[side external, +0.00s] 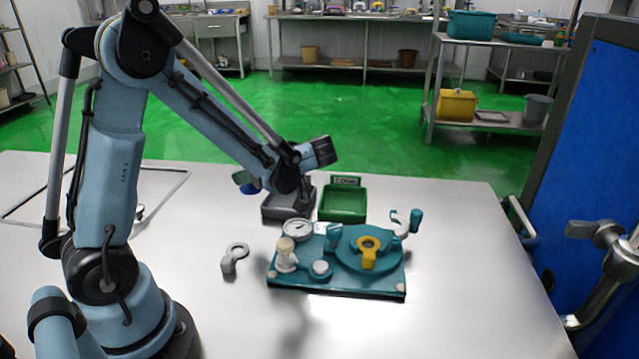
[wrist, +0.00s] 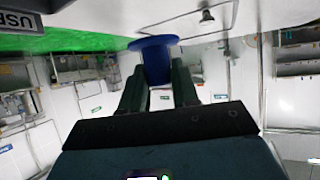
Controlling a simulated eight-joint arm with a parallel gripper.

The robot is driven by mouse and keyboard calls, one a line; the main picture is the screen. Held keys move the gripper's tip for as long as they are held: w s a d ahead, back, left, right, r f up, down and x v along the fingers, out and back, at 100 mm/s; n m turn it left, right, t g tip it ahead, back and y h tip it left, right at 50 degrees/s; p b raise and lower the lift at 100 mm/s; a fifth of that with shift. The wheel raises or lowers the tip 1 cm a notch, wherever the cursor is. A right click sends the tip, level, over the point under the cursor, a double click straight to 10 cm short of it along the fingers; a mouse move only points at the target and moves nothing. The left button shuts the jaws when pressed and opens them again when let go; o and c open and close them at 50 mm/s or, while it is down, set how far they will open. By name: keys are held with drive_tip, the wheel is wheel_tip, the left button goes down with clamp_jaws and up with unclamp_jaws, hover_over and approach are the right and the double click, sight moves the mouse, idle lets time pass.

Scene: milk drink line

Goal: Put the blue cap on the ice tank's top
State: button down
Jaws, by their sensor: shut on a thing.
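In the wrist view the blue cap (wrist: 152,44), with a wide flat rim and a narrower body, is held between the two dark green fingers of my gripper (wrist: 159,80). In the side view my gripper (side external: 243,178) is in the air over the table, and a little of the blue cap (side external: 250,188) shows beside it. The arm partly hides the grip there. A teal base plate (side external: 335,284) carries a round teal top (side external: 352,255) with a yellow ring-shaped part (side external: 368,250). I cannot tell which part is the ice tank. The cap is apart from the plate.
A gauge (side external: 298,230), a pale knobbed fitting (side external: 287,254) and a teal-handled lever (side external: 408,222) are on or at the plate. A grey tray (side external: 275,208) and a green bin (side external: 343,205) stand behind. A grey ring-ended part (side external: 233,257) lies left.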

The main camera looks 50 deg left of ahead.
drive_tip(key=shift+f, duration=3.85)
drive_tip(key=shift+f, duration=0.45)
drive_tip(key=shift+f, duration=0.2)
drive_tip(key=c, duration=0.8)
unclamp_jaws()
drive_tip(key=shift+s, duration=0.1)
drive_tip(key=shift+c, duration=0.2)
